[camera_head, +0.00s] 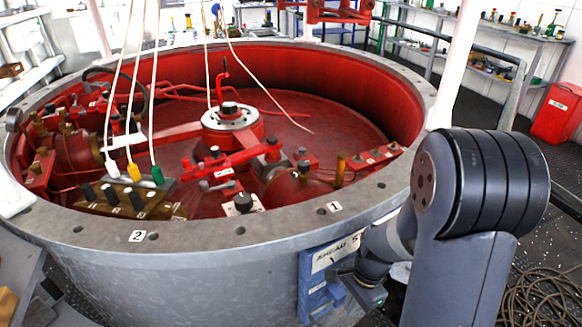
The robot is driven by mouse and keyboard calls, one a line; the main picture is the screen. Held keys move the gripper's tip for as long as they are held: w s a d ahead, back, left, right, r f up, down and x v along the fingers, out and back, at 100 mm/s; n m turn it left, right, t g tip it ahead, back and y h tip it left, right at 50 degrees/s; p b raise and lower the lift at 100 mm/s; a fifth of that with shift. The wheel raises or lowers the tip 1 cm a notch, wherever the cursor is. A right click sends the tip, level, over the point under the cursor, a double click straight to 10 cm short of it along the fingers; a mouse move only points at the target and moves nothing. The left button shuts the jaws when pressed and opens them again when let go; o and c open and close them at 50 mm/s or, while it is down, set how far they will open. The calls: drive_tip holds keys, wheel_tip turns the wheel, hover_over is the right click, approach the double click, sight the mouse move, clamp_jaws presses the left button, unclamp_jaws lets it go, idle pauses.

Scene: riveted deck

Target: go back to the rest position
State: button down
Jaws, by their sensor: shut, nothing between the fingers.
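My arm stands at the right of the head view, in front of the tub's outer wall. It bends over at a grey and black joint, and its end reaches down and left. My gripper (358,285) is small and dark at the low end of the arm, in front of or close beside a blue panel (318,286) on the tub's outside. It looks shut, with nothing seen in it. Its fingertips are hard to make out, and I cannot tell whether it touches the panel.
A large round grey tub (190,262) with a red inside fills the left and middle. Its flat rim (275,227) carries number labels. Pale cables hang over it. A coil of cable (545,297) lies on the floor at right. A red bin (560,112) stands far right.

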drive_tip(key=shift+w+d+r, duration=0.1)
drive_tip(key=shift+w+d, duration=0.05)
drive_tip(key=shift+d, duration=0.1)
